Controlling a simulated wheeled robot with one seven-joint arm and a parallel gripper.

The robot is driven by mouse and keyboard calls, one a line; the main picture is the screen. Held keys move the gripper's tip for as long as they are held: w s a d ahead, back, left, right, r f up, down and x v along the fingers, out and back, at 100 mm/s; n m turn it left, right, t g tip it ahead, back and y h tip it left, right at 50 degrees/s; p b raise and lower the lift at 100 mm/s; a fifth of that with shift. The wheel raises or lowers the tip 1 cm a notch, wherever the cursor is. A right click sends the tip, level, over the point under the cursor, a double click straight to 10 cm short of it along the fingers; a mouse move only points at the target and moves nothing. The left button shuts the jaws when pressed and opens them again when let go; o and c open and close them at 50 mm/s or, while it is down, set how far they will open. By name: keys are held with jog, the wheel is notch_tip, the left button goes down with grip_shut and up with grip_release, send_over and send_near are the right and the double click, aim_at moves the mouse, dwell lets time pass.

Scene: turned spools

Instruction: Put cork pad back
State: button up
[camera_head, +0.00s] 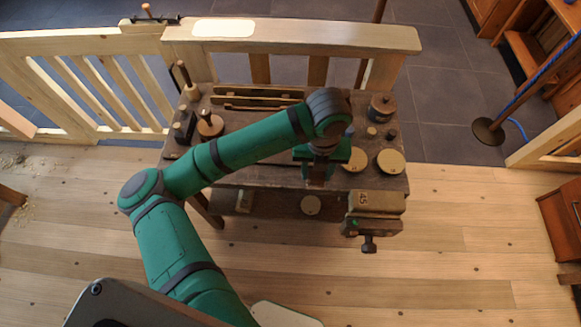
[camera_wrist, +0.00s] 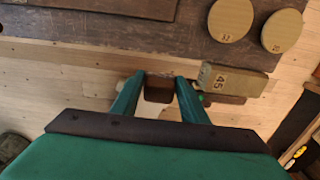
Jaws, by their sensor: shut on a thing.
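My gripper (camera_head: 318,182) points down at the front edge of the workbench. In the wrist view its two green fingers (camera_wrist: 158,88) are shut on a small dark brown block (camera_wrist: 158,96); I cannot tell whether this is the cork pad. Two round tan pads with dark marks, the left one (camera_head: 353,160) and the right one (camera_head: 390,161), lie flat on the bench, right of the gripper. The wrist view also shows the left pad (camera_wrist: 231,19) and the right pad (camera_wrist: 282,31).
A tan block marked 45 (camera_head: 376,202) sits at a vise (camera_head: 369,226) on the bench's front right. A dark round pot (camera_head: 382,107) stands at the back right. A long wooden tray (camera_head: 257,97) lies at the back. A wooden railing (camera_head: 290,34) runs behind the bench (camera_head: 236,178).

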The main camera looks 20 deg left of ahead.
aim_at(290, 173)
jog(key=w+a+f, duration=0.1)
jog(key=a+f, duration=0.1)
jog(key=w+a+f, duration=0.1)
jog(key=a+f, duration=0.1)
jog(key=a, duration=0.1)
jog(key=w+a+f, duration=0.1)
jog(key=a+f, duration=0.1)
jog(key=a, duration=0.1)
jog(key=shift+w+f, duration=0.2)
jog(key=shift+f, duration=0.05)
jog(key=shift+w+a+f, duration=0.3)
jog(key=shift+a+f, duration=0.05)
jog(key=shift+f, duration=0.25)
jog(key=f, duration=0.3)
jog(key=shift+s+a, duration=0.1)
jog(key=shift+a, duration=0.15)
jog(key=shift+f, duration=0.3)
jog(key=shift+f, duration=0.1)
jog(key=o, duration=0.9)
jog(key=shift+o, duration=0.7)
jog(key=shift+w, duration=0.2)
